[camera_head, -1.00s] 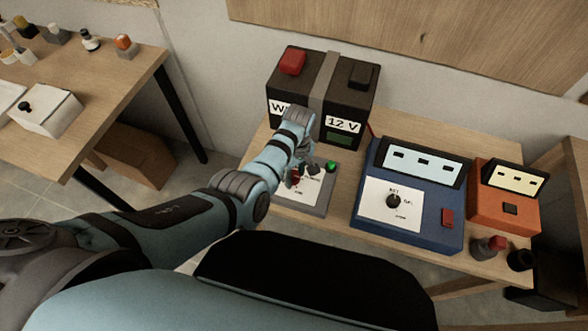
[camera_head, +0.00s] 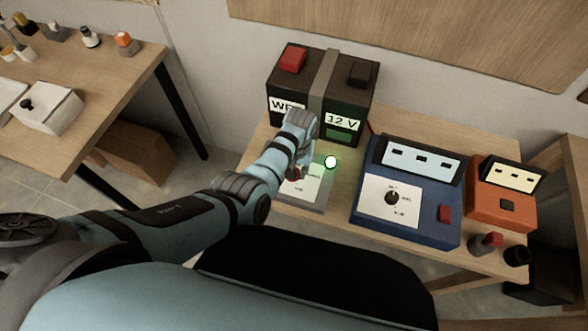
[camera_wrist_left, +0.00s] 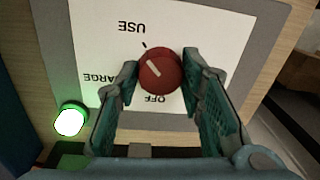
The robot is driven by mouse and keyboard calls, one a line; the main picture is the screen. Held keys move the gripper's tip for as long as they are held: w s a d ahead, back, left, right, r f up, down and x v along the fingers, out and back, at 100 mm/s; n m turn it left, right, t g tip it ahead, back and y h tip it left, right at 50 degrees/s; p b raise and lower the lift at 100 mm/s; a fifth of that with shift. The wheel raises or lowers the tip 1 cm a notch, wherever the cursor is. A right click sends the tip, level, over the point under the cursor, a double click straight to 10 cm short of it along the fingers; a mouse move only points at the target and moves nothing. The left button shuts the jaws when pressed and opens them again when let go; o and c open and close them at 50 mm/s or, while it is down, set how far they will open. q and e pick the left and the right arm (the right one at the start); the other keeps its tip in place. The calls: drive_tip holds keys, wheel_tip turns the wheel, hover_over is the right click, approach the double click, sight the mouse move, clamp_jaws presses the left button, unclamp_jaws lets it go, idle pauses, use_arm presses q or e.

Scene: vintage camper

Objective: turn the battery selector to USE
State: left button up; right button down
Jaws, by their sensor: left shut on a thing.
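The battery selector is a red round knob (camera_wrist_left: 163,72) on a white label (camera_wrist_left: 100,35) marked USE, CHARGE and OFF. Its white pointer line points to the upper left in the wrist view, between the USE and CHARGE words. A small black mark lies just above the knob, near USE. My left gripper (camera_wrist_left: 160,75) has its two fingers on either side of the knob, shut on it. In the head view my left gripper (camera_head: 299,165) covers most of the knob. A round green lamp (camera_head: 330,162) beside the panel glows bright. My right gripper is not in view.
A black 12 V battery (camera_head: 350,100) stands behind the panel. A blue box (camera_head: 430,232) with its own black dial and an orange box (camera_head: 505,210) stand to the right. Small red-capped and black items sit at the front right. Another table (camera_head: 120,90) is at left.

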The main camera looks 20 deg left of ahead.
use_arm(q)
drive_tip(key=shift+m, duration=0.3)
drive_tip(key=o, duration=1.2)
drive_tip(key=shift+c, duration=0.2)
